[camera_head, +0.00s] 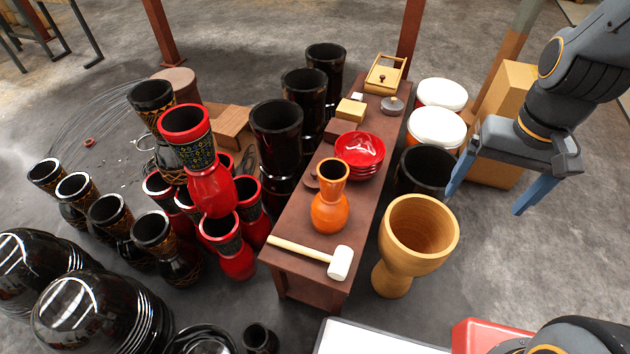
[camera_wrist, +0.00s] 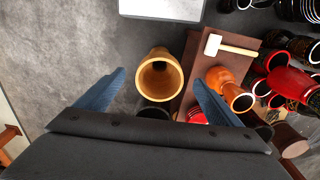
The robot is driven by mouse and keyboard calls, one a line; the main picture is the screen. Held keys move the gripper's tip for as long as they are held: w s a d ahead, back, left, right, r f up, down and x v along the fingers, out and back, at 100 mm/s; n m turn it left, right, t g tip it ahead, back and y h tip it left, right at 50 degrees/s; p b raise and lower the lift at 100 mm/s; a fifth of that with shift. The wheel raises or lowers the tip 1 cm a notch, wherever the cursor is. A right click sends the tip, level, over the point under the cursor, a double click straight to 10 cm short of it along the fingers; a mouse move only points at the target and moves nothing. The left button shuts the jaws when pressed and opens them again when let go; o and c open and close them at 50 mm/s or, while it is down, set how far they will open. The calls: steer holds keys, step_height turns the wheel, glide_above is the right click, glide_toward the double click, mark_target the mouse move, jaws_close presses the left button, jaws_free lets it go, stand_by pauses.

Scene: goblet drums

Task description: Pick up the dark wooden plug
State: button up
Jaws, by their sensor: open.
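My gripper (camera_head: 484,206) is open and empty, held in the air right of the brown table; its blue fingers also show in the wrist view (camera_wrist: 159,77). No plug stands out clearly. A small dark brown piece (camera_head: 312,179) lies on the table just left of the orange vase (camera_head: 330,212), partly hidden by it; it may be the dark wooden plug, but I cannot be sure. My gripper is well to the right of it and apart from it. I cannot make it out in the wrist view.
The brown table (camera_head: 300,235) also bears a white-headed mallet (camera_head: 341,263), stacked red bowls (camera_head: 360,150) and small boxes. A pale wooden goblet drum (camera_head: 418,235) stands close on its right. Black and red drums crowd its left. The floor at far right is mostly clear.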

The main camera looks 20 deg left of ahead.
steer(key=w+a+f+m+b, duration=0.2)
steer(key=w+a+f, duration=0.15)
steer(key=w, duration=0.25)
steer(key=w+a+f+m+b, duration=0.2)
steer(key=w+a+f, duration=0.15)
steer(key=w, duration=0.25)
steer(key=m+y+b, duration=0.1)
steer(key=m+b, duration=1.1)
glide_toward(316, 172)
steer(key=shift+g, duration=0.3)
steer(key=f, duration=0.5)
steer(key=shift+w+a, duration=0.15)
steer(key=shift+w, duration=0.05)
steer(key=shift+s+a+f, duration=0.1)
steer(key=shift+a+f, duration=0.05)
steer(key=shift+f, duration=1.15)
steer(key=shift+w+a+f, duration=0.1)
steer(key=shift+a+f, duration=0.05)
steer(key=shift+f, duration=1.1)
steer(key=shift+s+a+f, duration=0.1)
steer(key=shift+a+f, duration=0.1)
steer(key=shift+f, duration=1.1)
steer(key=c, duration=1.1)
